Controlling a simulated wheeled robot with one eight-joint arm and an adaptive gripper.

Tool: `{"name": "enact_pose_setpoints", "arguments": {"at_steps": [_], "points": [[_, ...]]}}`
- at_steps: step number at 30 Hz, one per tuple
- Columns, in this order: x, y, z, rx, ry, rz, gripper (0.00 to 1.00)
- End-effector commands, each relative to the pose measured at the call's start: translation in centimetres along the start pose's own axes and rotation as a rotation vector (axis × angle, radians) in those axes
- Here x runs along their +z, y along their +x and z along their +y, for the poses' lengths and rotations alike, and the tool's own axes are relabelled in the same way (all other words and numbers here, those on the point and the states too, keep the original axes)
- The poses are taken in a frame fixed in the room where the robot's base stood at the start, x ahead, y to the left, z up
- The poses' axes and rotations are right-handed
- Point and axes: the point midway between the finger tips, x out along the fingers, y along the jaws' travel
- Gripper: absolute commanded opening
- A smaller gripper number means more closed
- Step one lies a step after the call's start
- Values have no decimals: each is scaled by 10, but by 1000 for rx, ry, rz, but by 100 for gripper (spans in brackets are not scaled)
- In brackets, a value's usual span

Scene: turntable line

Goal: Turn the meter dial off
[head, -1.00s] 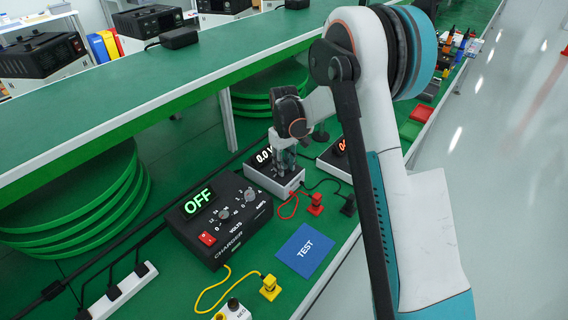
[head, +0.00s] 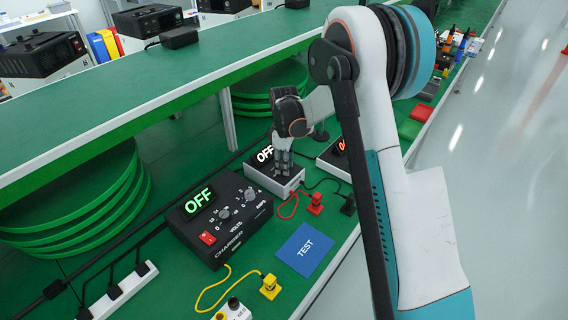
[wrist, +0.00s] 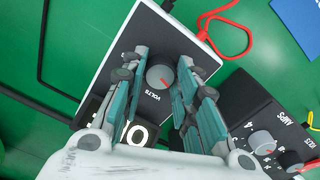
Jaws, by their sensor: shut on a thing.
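The meter (head: 262,180) is a white-sided box with a dark top, beside the black charger in the head view. Its display (head: 265,154) shows white letters starting "OF", the rest hidden behind my gripper. My gripper (head: 284,171) points down over the meter. In the wrist view the grey round dial (wrist: 160,77) with a red pointer mark sits between the fingers of my gripper (wrist: 162,78), next to the word VOLTS. The fingers are shut on the dial. In the head view the gripper hides the dial.
The black charger (head: 222,240) with a green OFF display stands left of the meter. A second meter (head: 333,160) with a red display is at right. Red plug (head: 315,204), yellow plug (head: 269,287) and blue TEST card (head: 305,250) lie in front. A green shelf (head: 150,85) runs behind.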

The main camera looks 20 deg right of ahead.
Motion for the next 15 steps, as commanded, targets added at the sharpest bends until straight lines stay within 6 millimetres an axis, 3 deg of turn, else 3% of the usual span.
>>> {"name": "enact_pose_setpoints", "arguments": {"at_steps": [13,14,15], "points": [[0,1,0,-1,-11,-1,4],[0,1,0,-1,-11,-1,30],[0,1,0,-1,-11,-1,39]]}}
